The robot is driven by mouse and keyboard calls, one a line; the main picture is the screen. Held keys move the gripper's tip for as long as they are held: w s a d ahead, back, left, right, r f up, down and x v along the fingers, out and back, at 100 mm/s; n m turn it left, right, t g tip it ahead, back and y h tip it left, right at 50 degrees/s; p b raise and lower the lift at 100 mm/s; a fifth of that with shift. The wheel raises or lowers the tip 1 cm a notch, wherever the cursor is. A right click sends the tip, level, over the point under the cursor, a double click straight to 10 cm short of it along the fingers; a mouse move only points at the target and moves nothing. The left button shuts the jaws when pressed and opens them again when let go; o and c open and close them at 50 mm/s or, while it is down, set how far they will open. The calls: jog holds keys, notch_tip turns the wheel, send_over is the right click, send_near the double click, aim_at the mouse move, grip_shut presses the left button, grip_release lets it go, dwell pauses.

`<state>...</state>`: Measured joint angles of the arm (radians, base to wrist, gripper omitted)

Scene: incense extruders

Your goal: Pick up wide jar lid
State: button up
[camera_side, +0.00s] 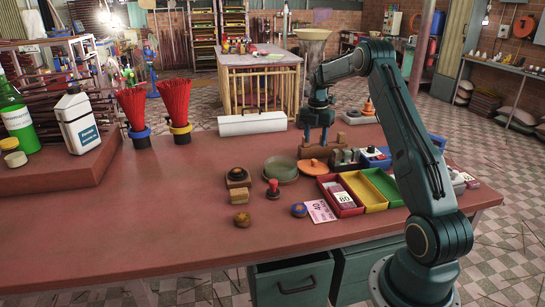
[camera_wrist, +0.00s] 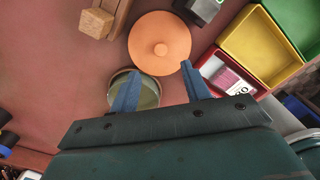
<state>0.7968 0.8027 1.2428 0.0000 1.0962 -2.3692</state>
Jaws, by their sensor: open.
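The wide jar lid, an orange disc with a small round centre knob, lies flat on the table in the side view (camera_side: 312,166). In the wrist view the lid (camera_wrist: 160,28) is ahead of the fingertips, at the top middle. My gripper (camera_wrist: 160,72) is open and empty, its two blue fingers pointing towards the lid's near edge. In the side view my gripper (camera_side: 316,138) hangs above the table near the lid; its finger gap is hard to make out there.
A round green dish (camera_side: 281,168) sits left of the lid; it is partly behind a finger in the wrist view. Red (camera_side: 341,196), yellow (camera_side: 364,190) and green (camera_side: 383,184) trays stand to the right. A wooden block (camera_wrist: 97,22) is close by. The table's left middle is clear.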

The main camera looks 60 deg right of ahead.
aim_at(314, 160)
jog(key=shift+f, duration=1.35)
jog(key=shift+f, duration=2.6)
grip_shut()
